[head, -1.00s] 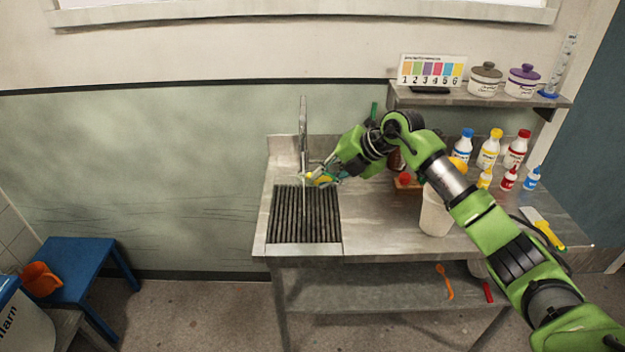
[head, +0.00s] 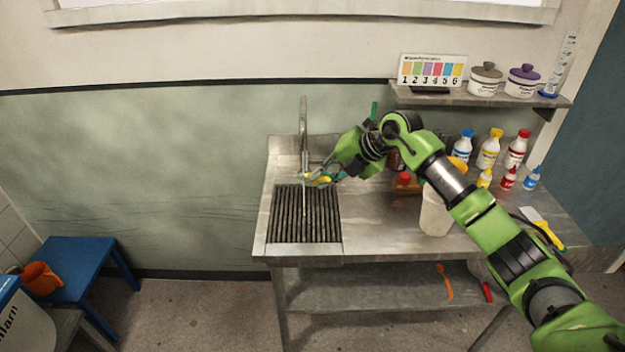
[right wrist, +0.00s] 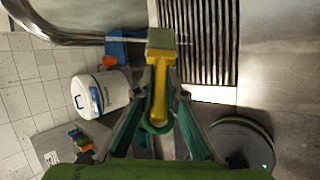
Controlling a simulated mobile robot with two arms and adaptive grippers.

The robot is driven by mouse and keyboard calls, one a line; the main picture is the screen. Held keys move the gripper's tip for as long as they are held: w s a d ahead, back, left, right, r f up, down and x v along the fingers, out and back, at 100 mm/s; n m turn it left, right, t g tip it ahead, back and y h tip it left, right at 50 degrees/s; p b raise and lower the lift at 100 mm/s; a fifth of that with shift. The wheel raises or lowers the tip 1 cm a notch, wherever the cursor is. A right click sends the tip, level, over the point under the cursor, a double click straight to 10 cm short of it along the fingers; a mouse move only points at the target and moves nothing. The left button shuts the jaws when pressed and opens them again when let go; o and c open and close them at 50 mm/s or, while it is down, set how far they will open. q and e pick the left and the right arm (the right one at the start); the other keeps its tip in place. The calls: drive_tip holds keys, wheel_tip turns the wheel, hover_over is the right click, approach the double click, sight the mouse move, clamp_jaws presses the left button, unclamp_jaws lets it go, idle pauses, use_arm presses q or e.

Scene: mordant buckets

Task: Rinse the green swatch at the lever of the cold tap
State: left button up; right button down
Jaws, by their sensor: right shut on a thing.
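My right gripper (head: 322,178) is at the tap (head: 303,130), above the back of the ribbed drainer (head: 306,228). It is shut on a yellow piece (head: 318,178). In the right wrist view the gripper (right wrist: 160,75) has its fingers against this yellow piece (right wrist: 160,95), which has a grey square end (right wrist: 161,38) and a green ring (right wrist: 157,126). A thin pale line, perhaps water, runs down from the tap over the drainer. I cannot make out a green swatch for certain, nor the lever. My left gripper is out of view.
A white jug (head: 435,215) and a red-topped bottle (head: 404,181) stand right of the drainer, beneath or beside my arm. Several bottles (head: 489,150) stand behind. A shelf (head: 470,100) holds jars and a numbered card. A blue stool (head: 75,262) with an orange mug (head: 41,278) stands left.

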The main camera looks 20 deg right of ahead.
idle(0.4)
use_arm(q)
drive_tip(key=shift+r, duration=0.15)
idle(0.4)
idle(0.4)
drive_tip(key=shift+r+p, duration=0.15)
drive_tip(key=shift+p, duration=0.2)
idle(0.5)
idle(0.5)
